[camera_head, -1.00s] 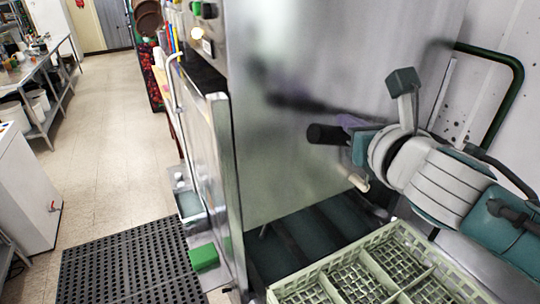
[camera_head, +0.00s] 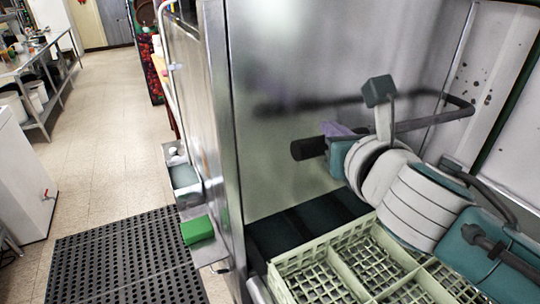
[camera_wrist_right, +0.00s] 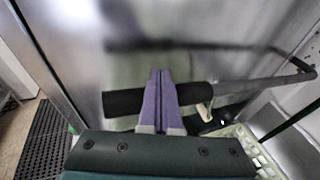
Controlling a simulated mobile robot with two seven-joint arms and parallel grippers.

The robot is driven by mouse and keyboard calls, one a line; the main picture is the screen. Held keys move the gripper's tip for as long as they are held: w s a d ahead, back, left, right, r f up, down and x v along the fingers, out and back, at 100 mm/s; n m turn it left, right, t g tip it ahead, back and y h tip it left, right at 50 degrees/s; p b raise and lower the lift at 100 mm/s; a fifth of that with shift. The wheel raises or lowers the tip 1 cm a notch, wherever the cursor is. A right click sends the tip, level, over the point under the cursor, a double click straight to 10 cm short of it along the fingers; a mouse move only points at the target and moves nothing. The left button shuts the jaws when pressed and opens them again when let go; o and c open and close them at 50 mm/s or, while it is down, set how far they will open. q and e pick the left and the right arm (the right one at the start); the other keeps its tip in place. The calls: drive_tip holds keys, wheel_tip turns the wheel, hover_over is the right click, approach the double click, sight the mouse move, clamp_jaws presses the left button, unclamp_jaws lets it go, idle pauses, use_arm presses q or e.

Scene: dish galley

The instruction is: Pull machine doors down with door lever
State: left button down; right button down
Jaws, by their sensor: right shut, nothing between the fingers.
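The dish machine's door (camera_head: 300,100) is a large shiny steel panel, with a dark gap under its lower edge. The door lever (camera_head: 425,122) is a dark bar that bends at the right and ends in a black grip (camera_head: 308,148) in front of the door. In the right wrist view the black grip (camera_wrist_right: 125,103) lies across the middle. My left gripper is out of view.
A pale green dish rack (camera_head: 335,275) sits below the door, close under my right arm. A steel side panel (camera_head: 215,130) stands left of the door. A green block (camera_head: 197,230) lies on a low ledge. A black floor mat (camera_head: 125,260) and open floor lie at the left.

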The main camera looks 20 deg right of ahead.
wheel_tip(320, 180, down, 24)
drive_tip(key=d+b, duration=0.3)
drive_tip(key=b, duration=1.7)
drive_tip(key=s+a+r+p, duration=0.3)
drive_tip(key=s+r+p, duration=0.2)
drive_tip(key=s, duration=0.4)
drive_tip(key=shift+s+p, duration=0.2)
drive_tip(key=shift+p, duration=0.1)
drive_tip(key=shift+d+r, duration=0.1)
